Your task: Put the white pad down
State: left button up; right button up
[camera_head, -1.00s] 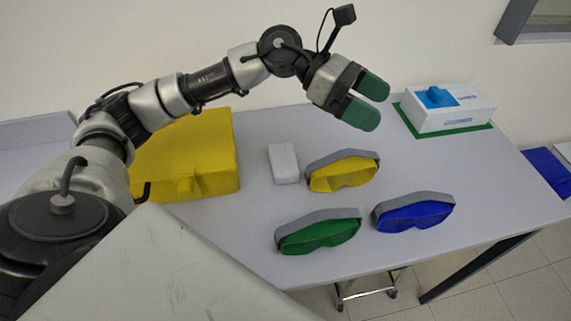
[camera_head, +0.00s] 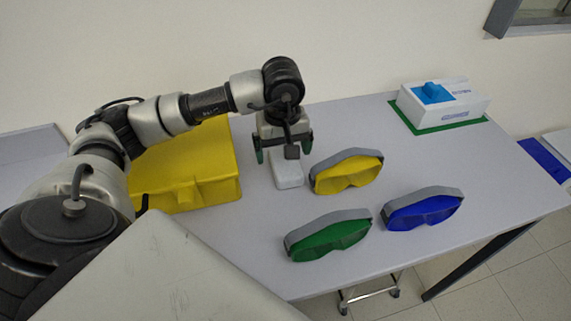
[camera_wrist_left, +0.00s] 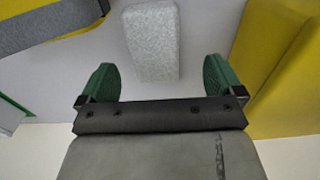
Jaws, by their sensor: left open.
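The white pad (camera_head: 287,172) lies flat on the grey table, between the yellow box and the yellow goggles. My left gripper (camera_head: 284,154) is open and points down over the pad's far end in the head view. In the left wrist view the pad (camera_wrist_left: 152,42) shows as a speckled pale block, lying ahead of and between the two green fingers of my left gripper (camera_wrist_left: 161,80). The fingers are wide apart with nothing between them, and a gap shows on both sides of the pad. My right gripper does not show.
A yellow box (camera_head: 190,170) stands left of the pad. Yellow goggles (camera_head: 347,174) lie close on its right, with green goggles (camera_head: 328,240) and blue goggles (camera_head: 422,212) nearer the front.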

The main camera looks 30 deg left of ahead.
aim_at(286, 163)
pick_arm(q)
jog(key=f, duration=0.1)
jog(key=f+p, duration=0.1)
jog(key=f, duration=0.3)
jog(key=shift+w+d+p, duration=0.25)
jog(key=shift+p, duration=0.05)
jog(key=shift+f, duration=0.4)
jog(key=shift+c, duration=0.2)
jog(key=c, duration=1)
jog(key=shift+r, duration=0.1)
